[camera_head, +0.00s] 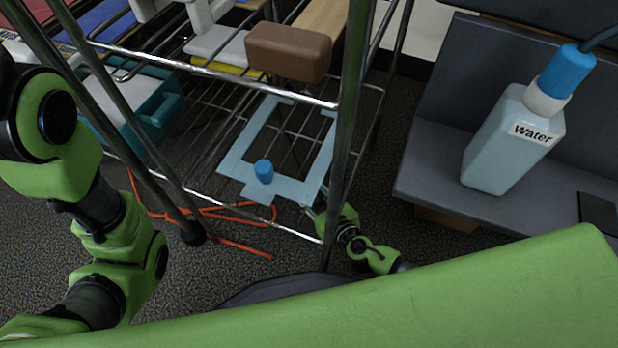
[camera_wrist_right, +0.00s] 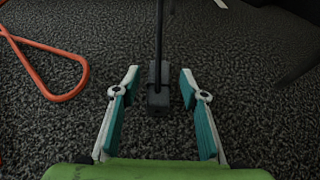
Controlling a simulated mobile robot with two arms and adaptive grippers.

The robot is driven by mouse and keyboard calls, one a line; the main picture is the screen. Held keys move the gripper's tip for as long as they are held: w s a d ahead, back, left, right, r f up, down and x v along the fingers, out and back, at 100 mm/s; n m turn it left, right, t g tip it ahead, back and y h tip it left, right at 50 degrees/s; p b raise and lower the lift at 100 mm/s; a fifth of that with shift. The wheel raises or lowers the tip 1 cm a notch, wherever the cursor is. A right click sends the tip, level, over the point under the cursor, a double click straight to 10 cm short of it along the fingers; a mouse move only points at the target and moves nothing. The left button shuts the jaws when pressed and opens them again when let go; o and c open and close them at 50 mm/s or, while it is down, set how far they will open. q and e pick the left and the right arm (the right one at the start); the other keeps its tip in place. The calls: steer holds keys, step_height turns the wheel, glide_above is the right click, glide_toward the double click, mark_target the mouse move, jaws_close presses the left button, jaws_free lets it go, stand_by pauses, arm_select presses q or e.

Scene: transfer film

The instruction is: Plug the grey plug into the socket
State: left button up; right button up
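In the right wrist view, my right gripper (camera_wrist_right: 159,73) is open, with teal-lined pads on its two fingers. A dark grey block (camera_wrist_right: 158,88) on a black cord, which looks like the plug, shows between the fingers with a gap on each side. I cannot tell how far beyond the tips it is. In the head view, my right gripper (camera_head: 315,212) is low by the rack's front post, partly hidden. I cannot make out the plug there. No socket can be made out in either view. My left arm is at the left, its gripper out of view.
A wire rack (camera_head: 330,103) holds a brown block (camera_head: 289,52) and a light blue frame (camera_head: 235,165) with a blue cap (camera_head: 264,171). An orange cord (camera_head: 235,211) lies low beside it. A water bottle (camera_head: 508,140) stands on a grey surface (camera_head: 430,170) at right.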

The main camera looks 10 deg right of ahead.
steer(key=shift+w+a+f, duration=0.1)
steer(key=shift+w, duration=0.15)
steer(key=shift+s, duration=0.1)
jaws_close()
